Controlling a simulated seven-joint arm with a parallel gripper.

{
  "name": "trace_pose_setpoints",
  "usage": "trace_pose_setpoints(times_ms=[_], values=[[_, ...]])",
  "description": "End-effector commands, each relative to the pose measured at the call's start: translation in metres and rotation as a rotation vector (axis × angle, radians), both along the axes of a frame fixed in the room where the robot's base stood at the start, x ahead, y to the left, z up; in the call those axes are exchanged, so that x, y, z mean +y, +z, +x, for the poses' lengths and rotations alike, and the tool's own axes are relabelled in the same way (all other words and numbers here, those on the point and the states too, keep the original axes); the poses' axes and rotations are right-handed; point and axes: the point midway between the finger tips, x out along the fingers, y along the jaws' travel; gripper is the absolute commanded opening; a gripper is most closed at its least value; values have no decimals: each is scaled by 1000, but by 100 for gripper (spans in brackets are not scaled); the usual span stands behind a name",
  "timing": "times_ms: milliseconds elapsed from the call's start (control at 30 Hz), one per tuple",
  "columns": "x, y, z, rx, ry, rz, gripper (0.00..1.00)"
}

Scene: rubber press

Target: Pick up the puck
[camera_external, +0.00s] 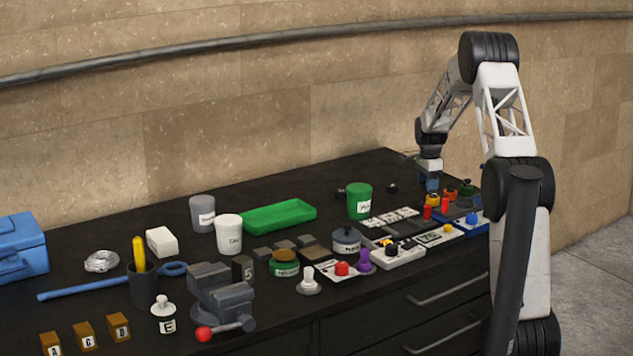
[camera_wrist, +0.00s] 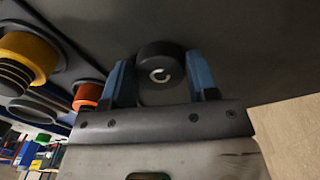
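The black round puck (camera_wrist: 160,65) with a pale C-shaped mark shows in the wrist view between the blue fingers of my gripper (camera_wrist: 160,74). The fingers stand apart, one on each side of it, with their inner edges very close to its sides. I cannot tell whether they touch it or grip it. In the external view my gripper (camera_external: 432,186) points down at the back right of the dark bench, and the puck between the fingers cannot be made out there.
Boards with coloured buttons (camera_external: 445,208) lie right in front of my gripper. A yellow button (camera_wrist: 35,52) and an orange button (camera_wrist: 88,94) are left of the fingers. A green cup (camera_external: 359,200) and a small black object (camera_external: 392,188) stand to the left. The bench behind is mostly clear.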

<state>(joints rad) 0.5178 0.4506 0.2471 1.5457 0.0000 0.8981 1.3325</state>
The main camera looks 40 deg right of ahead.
Motion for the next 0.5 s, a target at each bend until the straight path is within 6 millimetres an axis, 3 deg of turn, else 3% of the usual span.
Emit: trace_pose_setpoints(times_ms=[33, 167, 500], values=[[0, 0, 0, 0, 0, 0, 46], [0, 0, 0, 0, 0, 0, 26], [0, 3, 0, -1, 0, 0, 24]])
